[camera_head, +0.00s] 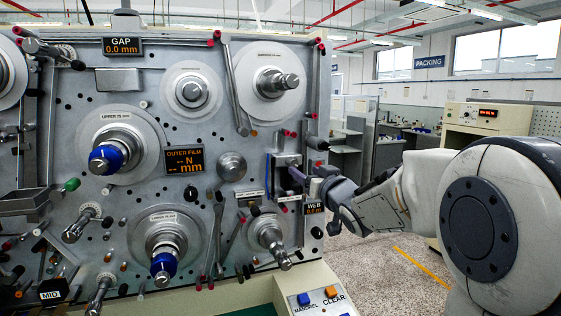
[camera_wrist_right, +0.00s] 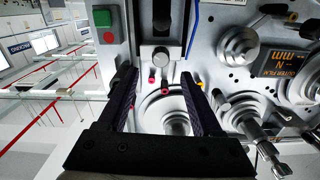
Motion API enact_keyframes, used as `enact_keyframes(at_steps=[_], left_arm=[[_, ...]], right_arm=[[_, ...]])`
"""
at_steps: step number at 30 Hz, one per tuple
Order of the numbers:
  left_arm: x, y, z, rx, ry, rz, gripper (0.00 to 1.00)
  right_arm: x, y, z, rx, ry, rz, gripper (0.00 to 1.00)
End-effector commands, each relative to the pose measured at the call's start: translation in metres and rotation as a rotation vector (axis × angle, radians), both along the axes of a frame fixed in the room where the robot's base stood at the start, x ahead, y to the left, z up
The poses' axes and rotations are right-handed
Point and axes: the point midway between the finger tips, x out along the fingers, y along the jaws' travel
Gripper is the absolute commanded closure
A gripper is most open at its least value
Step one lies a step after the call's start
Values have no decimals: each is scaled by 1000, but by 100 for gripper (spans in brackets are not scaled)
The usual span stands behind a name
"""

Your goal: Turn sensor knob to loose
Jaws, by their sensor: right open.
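My right gripper (camera_wrist_right: 158,76) is open, one dark finger on each side below the knob, with nothing between the tips. I cannot tell how far the tips are from the panel. In the head view my right gripper (camera_head: 305,174) reaches in from the right to the panel's right edge, beside a dark recess (camera_head: 287,160). The knob cannot be made out there. My left gripper is not in view.
The grey winding panel (camera_head: 222,105) carries several spindles, rollers and red-tipped rods. A WEB display (camera_head: 314,209) is just below my right gripper. Green and red buttons (camera_wrist_right: 106,27) are left of the knob in the wrist view. MANDREL and CLEAR buttons (camera_head: 318,296) stand below.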

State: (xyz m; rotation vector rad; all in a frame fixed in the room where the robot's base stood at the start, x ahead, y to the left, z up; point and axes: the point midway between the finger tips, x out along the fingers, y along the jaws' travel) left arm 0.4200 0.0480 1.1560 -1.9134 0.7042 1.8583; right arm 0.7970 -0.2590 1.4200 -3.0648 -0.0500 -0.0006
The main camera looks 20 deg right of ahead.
Motion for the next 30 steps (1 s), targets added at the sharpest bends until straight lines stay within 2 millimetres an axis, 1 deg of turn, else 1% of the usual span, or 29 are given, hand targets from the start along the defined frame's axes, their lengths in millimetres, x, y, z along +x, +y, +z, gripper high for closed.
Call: enact_keyframes(at_steps=[1, 3, 6, 10, 15, 23, 24, 26, 27, 29, 30], left_arm=[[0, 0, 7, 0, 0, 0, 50], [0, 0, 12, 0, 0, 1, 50], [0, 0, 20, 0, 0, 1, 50], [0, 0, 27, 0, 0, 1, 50], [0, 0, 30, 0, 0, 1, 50], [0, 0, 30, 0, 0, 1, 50], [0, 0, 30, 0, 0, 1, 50], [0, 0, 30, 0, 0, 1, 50], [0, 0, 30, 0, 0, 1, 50], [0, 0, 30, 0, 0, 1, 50], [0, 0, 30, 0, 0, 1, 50]], right_arm=[[11, 1, 3, 0, 4, 3, 34], [25, 2, 2, 0, 5, 3, 34], [43, 3, 3, 0, 4, 4, 34], [61, 4, 2, 0, 3, 3, 34], [73, 5, 1, -1, 1, 3, 34], [74, 4, 0, -1, 1, 2, 34], [74, 4, 0, -1, 1, 2, 37], [74, 4, 0, -1, 1, 2, 60], [74, 4, 0, -1, 1, 2, 76], [74, 4, 0, -1, 2, 2, 98], [74, 4, 0, -1, 2, 2, 100]])
